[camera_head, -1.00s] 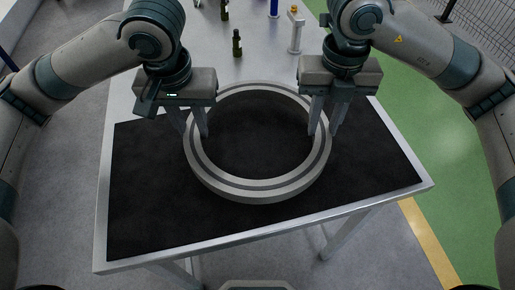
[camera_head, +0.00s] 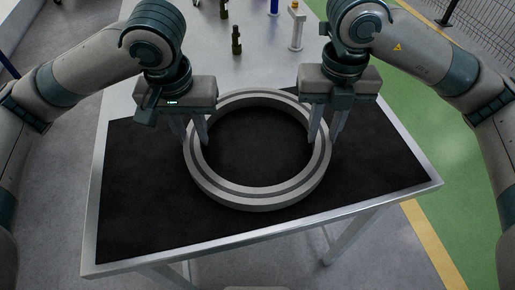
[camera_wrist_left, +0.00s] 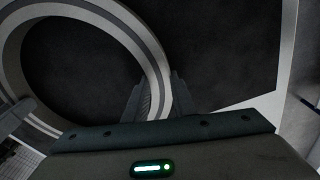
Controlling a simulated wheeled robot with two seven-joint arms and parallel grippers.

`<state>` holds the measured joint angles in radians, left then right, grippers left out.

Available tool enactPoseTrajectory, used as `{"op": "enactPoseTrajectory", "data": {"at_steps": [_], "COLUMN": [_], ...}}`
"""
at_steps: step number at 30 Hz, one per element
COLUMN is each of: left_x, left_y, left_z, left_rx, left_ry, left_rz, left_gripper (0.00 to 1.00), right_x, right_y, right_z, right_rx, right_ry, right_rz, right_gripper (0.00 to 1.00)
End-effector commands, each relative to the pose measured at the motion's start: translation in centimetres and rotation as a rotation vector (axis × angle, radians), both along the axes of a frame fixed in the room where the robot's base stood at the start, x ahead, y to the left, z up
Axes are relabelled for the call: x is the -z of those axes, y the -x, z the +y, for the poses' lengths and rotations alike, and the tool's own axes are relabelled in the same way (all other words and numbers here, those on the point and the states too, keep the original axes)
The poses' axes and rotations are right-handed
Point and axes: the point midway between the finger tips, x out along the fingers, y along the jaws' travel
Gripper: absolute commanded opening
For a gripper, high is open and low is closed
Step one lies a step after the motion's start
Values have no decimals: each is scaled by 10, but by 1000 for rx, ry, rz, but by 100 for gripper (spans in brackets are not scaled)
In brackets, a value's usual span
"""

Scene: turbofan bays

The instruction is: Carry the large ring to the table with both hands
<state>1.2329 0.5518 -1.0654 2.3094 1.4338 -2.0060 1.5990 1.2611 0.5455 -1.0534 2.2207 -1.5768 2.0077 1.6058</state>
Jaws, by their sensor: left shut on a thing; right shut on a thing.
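The large grey ring (camera_head: 258,197) is over the black mat of the table (camera_head: 130,215) in the head view; whether it touches the mat I cannot tell. My left gripper (camera_head: 198,134) is shut on the ring's left rim. My right gripper (camera_head: 325,135) is shut on its right rim. The left wrist view shows the ring (camera_wrist_left: 150,65) with its rim between the left gripper's fingers (camera_wrist_left: 155,98). The ring looks about level.
Dark green bottle-like parts (camera_head: 236,40) and a white post-like tool (camera_head: 297,27) stand on the table's far light part. Bare black mat lies around the ring. A green floor with a yellow line (camera_head: 428,240) is at the right.

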Motion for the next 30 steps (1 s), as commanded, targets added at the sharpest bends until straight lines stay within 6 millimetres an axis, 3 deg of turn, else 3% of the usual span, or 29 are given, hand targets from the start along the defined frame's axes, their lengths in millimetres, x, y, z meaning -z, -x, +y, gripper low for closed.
{"op": "enactPoseTrajectory", "data": {"at_steps": [6,7,9,22,30], "left_x": [11,9,8,4,-22], "left_y": [1,1,1,0,3], "left_z": [0,0,0,0,0], "left_rx": [5,5,4,1,2], "left_ry": [-2,-3,-2,0,0], "left_rz": [1,2,2,-1,-4], "left_gripper": [0,31,42,42,42], "right_x": [10,8,8,8,8], "right_y": [-1,-1,0,0,0], "right_z": [-1,-1,-1,0,0], "right_rx": [1,1,1,0,0], "right_ry": [1,2,2,0,0], "right_rz": [-3,-2,-1,0,0], "right_gripper": [0,31,42,42,42]}}
